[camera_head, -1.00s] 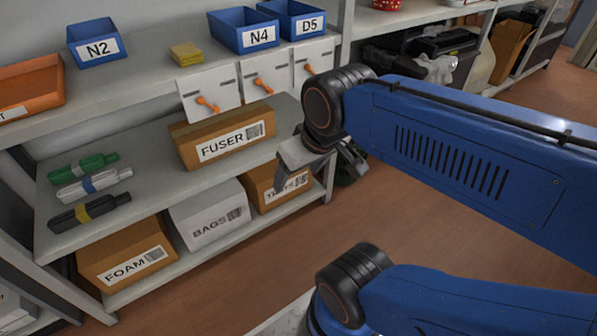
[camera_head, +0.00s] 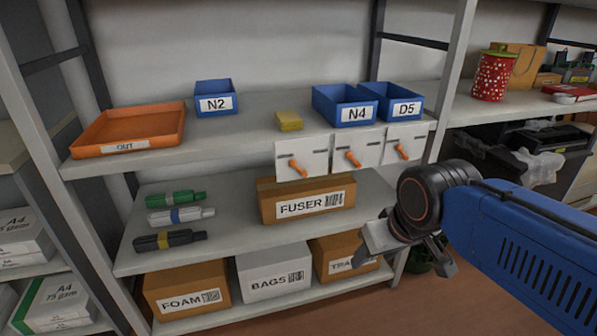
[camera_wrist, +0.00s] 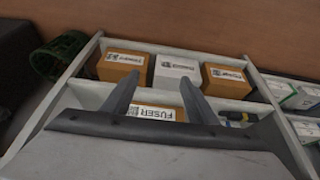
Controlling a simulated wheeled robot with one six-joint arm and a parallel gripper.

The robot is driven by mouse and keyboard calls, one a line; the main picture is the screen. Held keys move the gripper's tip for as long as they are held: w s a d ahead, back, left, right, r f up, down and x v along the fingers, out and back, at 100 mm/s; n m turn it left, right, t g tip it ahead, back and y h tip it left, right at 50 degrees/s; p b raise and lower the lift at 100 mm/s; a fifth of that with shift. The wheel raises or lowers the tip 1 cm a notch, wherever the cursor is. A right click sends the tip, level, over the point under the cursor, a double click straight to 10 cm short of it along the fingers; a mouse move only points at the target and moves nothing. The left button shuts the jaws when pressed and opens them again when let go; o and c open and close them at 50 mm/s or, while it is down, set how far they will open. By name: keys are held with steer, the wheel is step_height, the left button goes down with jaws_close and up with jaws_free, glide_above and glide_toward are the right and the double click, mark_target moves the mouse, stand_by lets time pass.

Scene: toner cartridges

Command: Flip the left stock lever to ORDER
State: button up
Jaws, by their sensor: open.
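Three white plates with orange levers hang along the front edge of the upper shelf, below the blue bins. The left stock lever (camera_head: 297,168) is orange and slants down to the right on its plate (camera_head: 315,150). The middle lever (camera_head: 352,158) and right lever (camera_head: 402,151) sit to its right at similar slants. My gripper (camera_head: 412,262) is open and empty, in front of the lower shelf, below and right of the levers. In the wrist view the two fingers (camera_wrist: 160,92) stand apart with the shelf beyond. The levers do not show clearly there.
A FUSER box (camera_head: 318,205) stands on the middle shelf below the levers. Toner cartridges (camera_head: 180,216) lie to its left. Boxes marked FOAM (camera_head: 188,300) and BAGS (camera_head: 275,284) stand lower. An orange OUT tray (camera_head: 130,125) and a yellow block (camera_head: 289,121) are on the upper shelf.

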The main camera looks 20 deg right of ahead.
steer(key=shift+w+r+n, duration=0.2)
steer(key=shift+w+n, duration=0.1)
steer(key=shift+n, duration=0.2)
steer(key=c, duration=1)
steer(key=w+r+n, duration=0.1)
steer(key=w+n, duration=0.1)
steer(key=w+a+r+n+g+h, duration=0.1)
steer(key=w+n, duration=0.1)
steer(key=n, duration=0.1)
steer(key=w+r+n+g+h, duration=0.1)
steer(key=w+n, duration=0.1)
steer(key=shift+w+a+r, duration=0.1)
steer(key=shift+a+r, duration=0.1)
steer(key=shift+a, duration=0.1)
jaws_close()
steer(key=w+a+r+n+t+h, duration=0.1)
steer(key=w+a+r+n+h, duration=0.3)
steer(key=w+a+n, duration=0.4)
steer(key=w+a+r+n+t+h, duration=0.1)
steer(key=w+a+r+n+h, duration=0.3)
steer(key=w+a+n, duration=0.4)
steer(key=a+n, duration=0.1)
steer(key=a, duration=0.5)
steer(key=shift+w+t, duration=0.3)
steer(key=shift+w, duration=0.1)
